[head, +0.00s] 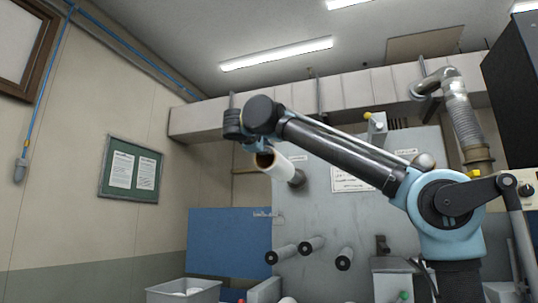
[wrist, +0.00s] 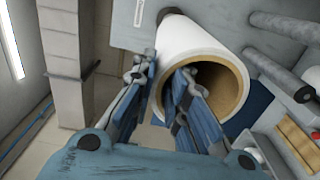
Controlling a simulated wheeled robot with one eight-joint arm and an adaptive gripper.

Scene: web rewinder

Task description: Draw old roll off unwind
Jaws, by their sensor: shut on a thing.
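The old roll (wrist: 195,38) is white with a brown cardboard core, and its open end faces the wrist camera. My gripper (wrist: 168,72) is shut on the roll's wall, with one finger inside the core and one along the outside. In the head view the roll (head: 285,168) slants down to the right from my gripper (head: 257,149) toward a dark unwind spindle (head: 298,179) on the grey machine panel. The spindle also shows behind the roll in the wrist view (wrist: 170,14). I cannot tell whether the spindle still reaches into the core.
Several dark rollers (head: 312,244) stick out of the grey panel (head: 390,215) below the roll. A grey bin (head: 184,291) stands at the lower left, and a blue panel (head: 229,242) is behind it. A duct beam (head: 290,113) runs overhead. The space left of the roll is open.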

